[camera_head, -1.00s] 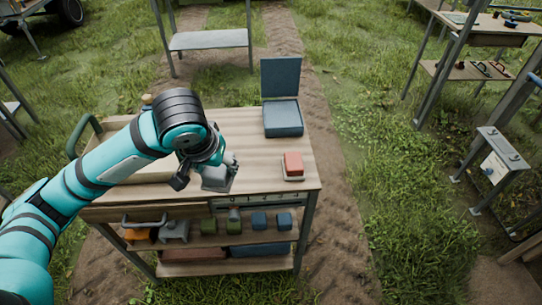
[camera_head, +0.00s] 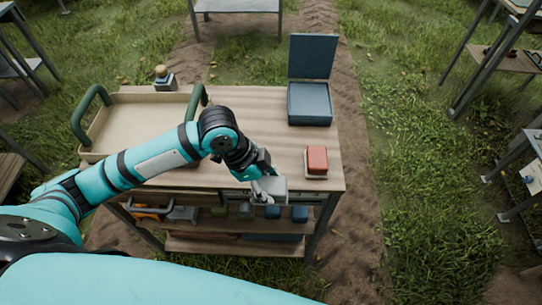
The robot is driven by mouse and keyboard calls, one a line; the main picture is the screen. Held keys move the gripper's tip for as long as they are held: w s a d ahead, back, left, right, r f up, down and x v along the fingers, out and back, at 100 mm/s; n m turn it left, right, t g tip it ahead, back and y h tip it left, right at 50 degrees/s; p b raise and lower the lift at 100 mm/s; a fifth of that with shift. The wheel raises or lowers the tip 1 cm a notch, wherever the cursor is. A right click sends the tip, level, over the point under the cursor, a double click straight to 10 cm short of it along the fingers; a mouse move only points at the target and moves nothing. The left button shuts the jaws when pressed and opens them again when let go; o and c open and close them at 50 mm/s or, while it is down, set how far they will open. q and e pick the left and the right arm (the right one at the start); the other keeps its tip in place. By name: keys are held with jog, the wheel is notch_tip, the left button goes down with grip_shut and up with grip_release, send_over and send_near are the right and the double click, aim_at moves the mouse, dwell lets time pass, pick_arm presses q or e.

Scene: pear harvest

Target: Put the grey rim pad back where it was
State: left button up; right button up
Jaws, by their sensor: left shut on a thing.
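My left gripper (camera_head: 262,188) is shut on a grey block, which I take to be the grey rim pad (camera_head: 277,189). It holds the pad at the front edge of the wooden cart top (camera_head: 262,140), above the shelf of small blocks. The gripper's fingers partly hide the pad, and I cannot tell whether the pad touches the cart. Below it, a shelf holds green and blue blocks (camera_head: 300,214) in a row, with a grey item and an orange one at its left. My right gripper is not in view.
A red block (camera_head: 316,160) on a pale base sits right of the gripper. An open blue box (camera_head: 310,104) stands at the back right. A tray with green handles (camera_head: 110,152) fills the cart's left side. My teal arm part covers the bottom left.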

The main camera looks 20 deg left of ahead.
pick_arm(q)
jog(key=w+a, duration=0.1)
jog(key=w, duration=0.2)
jog(key=w+p, duration=0.1)
jog(key=w, duration=0.3)
jog(key=w+a+f, duration=0.1)
jog(key=w, duration=0.3)
jog(key=shift+w+a+p, duration=0.15)
jog(key=shift+a+p, duration=0.15)
jog(key=shift+p, duration=0.1)
jog(key=shift+w, duration=0.15)
jog(key=shift+f, duration=0.3)
notch_tip(320, 180, down, 2)
jog(key=shift+f+p, duration=0.1)
jog(key=shift+p, duration=0.45)
jog(key=shift+f, duration=0.4)
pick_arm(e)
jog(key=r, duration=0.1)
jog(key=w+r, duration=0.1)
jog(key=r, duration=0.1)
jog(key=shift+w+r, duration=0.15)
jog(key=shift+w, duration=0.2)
pick_arm(q)
jog(key=o, duration=1.1)
jog(key=shift+f, duration=0.1)
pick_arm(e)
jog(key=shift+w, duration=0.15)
